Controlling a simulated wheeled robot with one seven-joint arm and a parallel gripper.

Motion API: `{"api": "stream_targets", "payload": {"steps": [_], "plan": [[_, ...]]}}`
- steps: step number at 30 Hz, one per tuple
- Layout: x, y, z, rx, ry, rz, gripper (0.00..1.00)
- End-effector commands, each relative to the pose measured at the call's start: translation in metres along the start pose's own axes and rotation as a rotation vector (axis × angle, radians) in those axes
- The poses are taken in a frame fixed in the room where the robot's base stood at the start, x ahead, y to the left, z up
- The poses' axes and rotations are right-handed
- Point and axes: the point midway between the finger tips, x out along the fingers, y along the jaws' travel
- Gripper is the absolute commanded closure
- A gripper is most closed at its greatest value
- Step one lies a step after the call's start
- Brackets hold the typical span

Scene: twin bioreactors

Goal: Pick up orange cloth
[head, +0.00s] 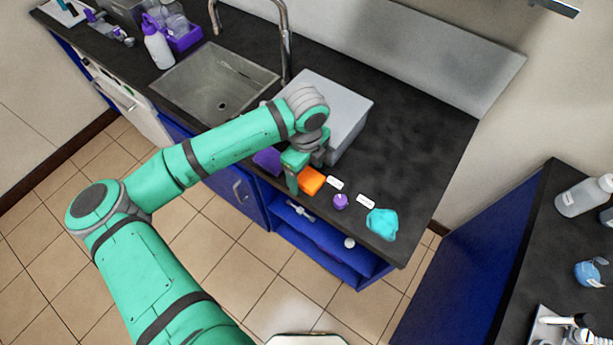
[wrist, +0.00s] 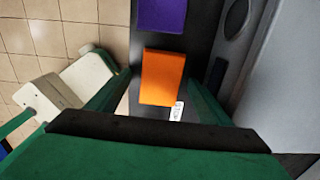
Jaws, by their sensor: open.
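The orange cloth (head: 312,180) lies folded on the black counter near its front edge. In the wrist view the cloth (wrist: 163,77) appears as an orange rectangle between the two green fingers of my gripper (wrist: 155,95). In the head view my gripper (head: 297,172) is open and points down just left of the cloth, partly overlapping it in the picture. I cannot tell the exact height of the fingertips over the cloth. Nothing shows between the fingers as held.
A purple cloth (head: 267,160) lies left of the orange one. A small purple item (head: 340,201), white labels and a cyan cloth (head: 382,223) lie to the right. A grey box (head: 345,110) stands close behind my gripper, beside the sink (head: 195,90). Free counter (head: 430,140) lies right of the box.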

Motion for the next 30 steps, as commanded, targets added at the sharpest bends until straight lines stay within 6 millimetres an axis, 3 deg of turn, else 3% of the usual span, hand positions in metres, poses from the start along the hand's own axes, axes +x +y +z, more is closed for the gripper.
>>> {"api": "stream_targets", "payload": {"steps": [5, 10, 23, 30], "plan": [[0.0, -0.001, -0.001, 0.001, 0.0, 0.0, 0.3], [0.0, -0.001, -0.001, 0.003, 0.0, 0.0, 0.7], [-0.005, -0.002, -0.001, 0.004, -0.001, -0.001, 0.71], [-0.032, -0.003, -0.002, 0.004, -0.002, -0.003, 0.71]]}}
